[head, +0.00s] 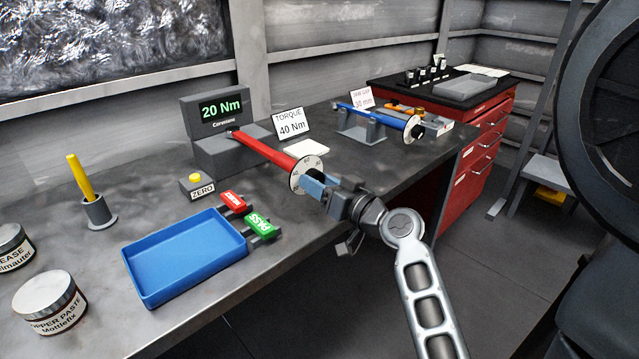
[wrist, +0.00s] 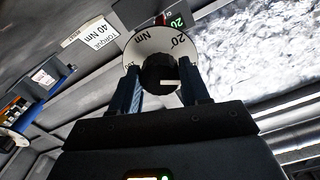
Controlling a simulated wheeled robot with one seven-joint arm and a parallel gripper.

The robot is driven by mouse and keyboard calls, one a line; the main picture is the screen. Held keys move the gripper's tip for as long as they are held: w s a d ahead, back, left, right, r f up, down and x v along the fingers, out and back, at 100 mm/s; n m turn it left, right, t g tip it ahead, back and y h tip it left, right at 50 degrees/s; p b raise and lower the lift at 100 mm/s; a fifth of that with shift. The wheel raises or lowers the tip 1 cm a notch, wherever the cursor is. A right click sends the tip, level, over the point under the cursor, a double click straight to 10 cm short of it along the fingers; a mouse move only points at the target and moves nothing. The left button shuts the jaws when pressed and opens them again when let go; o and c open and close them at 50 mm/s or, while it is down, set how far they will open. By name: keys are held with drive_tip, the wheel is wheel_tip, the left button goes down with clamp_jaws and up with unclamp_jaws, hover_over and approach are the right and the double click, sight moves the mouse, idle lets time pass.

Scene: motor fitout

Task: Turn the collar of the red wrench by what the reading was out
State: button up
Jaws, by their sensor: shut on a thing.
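The red wrench (head: 264,151) reaches from the grey tester toward my gripper. The tester's display (head: 219,110) reads 20 Nm in green. A white card (head: 291,125) behind it reads TORQUE 40 Nm; it also shows in the wrist view (wrist: 92,34). My gripper (head: 324,188) is shut on the wrench's handle end, at the collar. In the wrist view, the white dial (wrist: 143,45) shows 20 and Nm, and the black collar knob (wrist: 160,73) with a white mark sits between the fingers (wrist: 160,90).
A blue tray (head: 184,255), red and green tags (head: 260,226) and a yellow ZERO button (head: 195,180) are on the bench. A blue wrench (head: 378,115) rests on a stand at the back right. Paste tins stand at the left. Open floor lies in front of the bench.

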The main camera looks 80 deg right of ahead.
drive_tip(key=shift+c, duration=1.2)
drive_tip(key=m+p, duration=0.3)
drive_tip(key=m, duration=0.8)
drive_tip(key=shift+r+m, duration=0.1)
drive_tip(key=shift+m, duration=0.3)
drive_tip(key=o, duration=1.1)
drive_tip(key=shift+c, duration=0.2)
